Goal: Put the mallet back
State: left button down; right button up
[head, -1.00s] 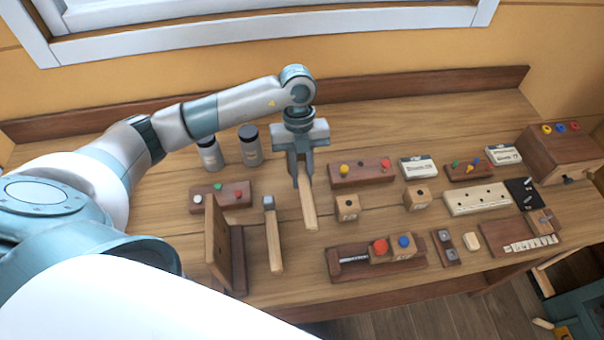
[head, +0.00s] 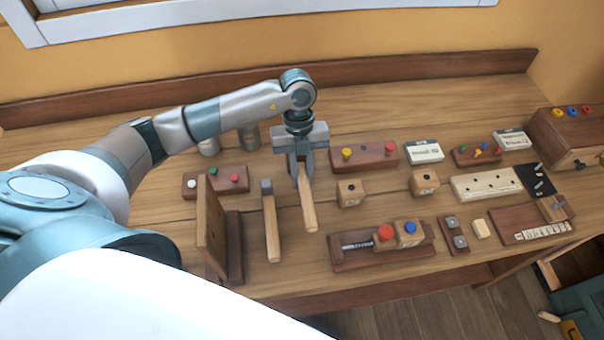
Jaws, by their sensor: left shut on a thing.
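My left gripper (head: 303,176) points down over the middle of the bench and is shut on the mallet. Only the mallet's pale wooden handle (head: 308,208) shows, running from between the fingers towards the front of the bench. Its upper end and head are hidden by the gripper. I cannot tell whether the handle touches the bench top. A similar tool with a grey head and wooden handle (head: 272,230) lies just left of it, apart from it. My right gripper is out of view.
An upright brown board on a base (head: 235,247) stands left of the grey-headed tool. A vise-like block with red and blue knobs (head: 350,258) lies front right. Small wooden blocks (head: 350,194) and a peg rack (head: 375,155) are right of the gripper. Two jars (head: 249,138) stand behind my arm.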

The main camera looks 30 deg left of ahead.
pick_arm(q)
jog(key=shift+f+b, duration=0.35)
jog(key=shift+f, duration=0.15)
dwell(0.6)
jog(key=c, duration=1.5)
grip_release()
jog(key=shift+c, duration=0.2)
jog(key=shift+r+p, duration=2.9)
jog(key=shift+r, duration=1.15)
jog(key=shift+s+f, duration=0.1)
